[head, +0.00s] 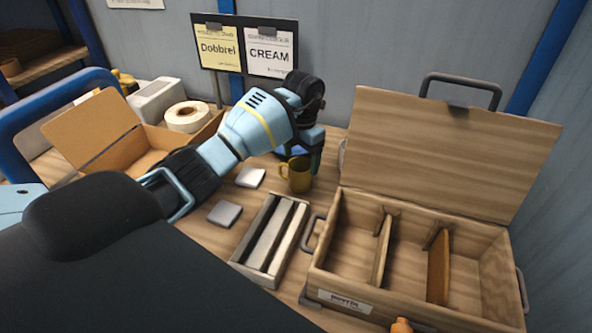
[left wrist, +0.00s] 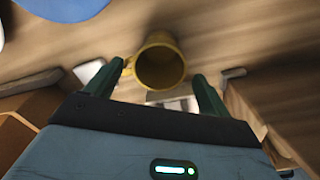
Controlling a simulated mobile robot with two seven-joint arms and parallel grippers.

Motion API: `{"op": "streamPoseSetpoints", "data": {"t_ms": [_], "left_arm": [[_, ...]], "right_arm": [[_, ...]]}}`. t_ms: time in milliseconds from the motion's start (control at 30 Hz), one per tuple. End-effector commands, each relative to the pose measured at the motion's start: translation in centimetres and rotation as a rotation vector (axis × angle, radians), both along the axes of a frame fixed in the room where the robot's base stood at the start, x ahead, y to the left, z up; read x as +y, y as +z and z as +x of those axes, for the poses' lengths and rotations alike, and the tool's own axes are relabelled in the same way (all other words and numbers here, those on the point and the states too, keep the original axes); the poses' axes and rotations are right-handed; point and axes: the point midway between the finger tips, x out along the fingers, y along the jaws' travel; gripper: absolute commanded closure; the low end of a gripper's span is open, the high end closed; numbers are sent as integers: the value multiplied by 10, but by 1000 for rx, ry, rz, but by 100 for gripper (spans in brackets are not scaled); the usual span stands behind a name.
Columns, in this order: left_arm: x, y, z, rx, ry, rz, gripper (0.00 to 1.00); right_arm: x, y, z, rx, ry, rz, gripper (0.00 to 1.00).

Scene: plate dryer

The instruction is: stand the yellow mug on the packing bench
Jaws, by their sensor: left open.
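The yellow mug (head: 297,175) stands upright on the wooden packing bench (head: 205,240), left of the wooden case. In the left wrist view the mug (left wrist: 160,65) shows its open mouth, just beyond and between my fingertips. My left gripper (head: 310,152) is over and behind the mug in the head view. Its fingers (left wrist: 160,80) are spread apart with nothing between them that I can see gripped. Whether a finger touches the mug is not clear. My right gripper is not in view.
An open wooden case (head: 350,270) with dividers stands at right, lid raised. A cardboard box (head: 100,140), tape roll (head: 187,116) and sign board (head: 245,45) are behind.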

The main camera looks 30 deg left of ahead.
Motion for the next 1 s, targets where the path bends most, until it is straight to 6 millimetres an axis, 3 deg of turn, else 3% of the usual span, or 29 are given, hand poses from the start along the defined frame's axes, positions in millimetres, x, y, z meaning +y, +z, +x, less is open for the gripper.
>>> {"op": "streamPoseSetpoints", "data": {"t_ms": [33, 100, 300, 1000], "left_arm": [[1, 18, 1, -11, 2, 2, 19], [0, 28, 1, -9, 1, 1, 19], [-1, 45, 0, -2, 1, 1, 19], [-1, 48, 0, 2, 0, -1, 19]], "right_arm": [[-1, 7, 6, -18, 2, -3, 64], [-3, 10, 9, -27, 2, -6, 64], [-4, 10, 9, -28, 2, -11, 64], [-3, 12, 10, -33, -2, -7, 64]]}}
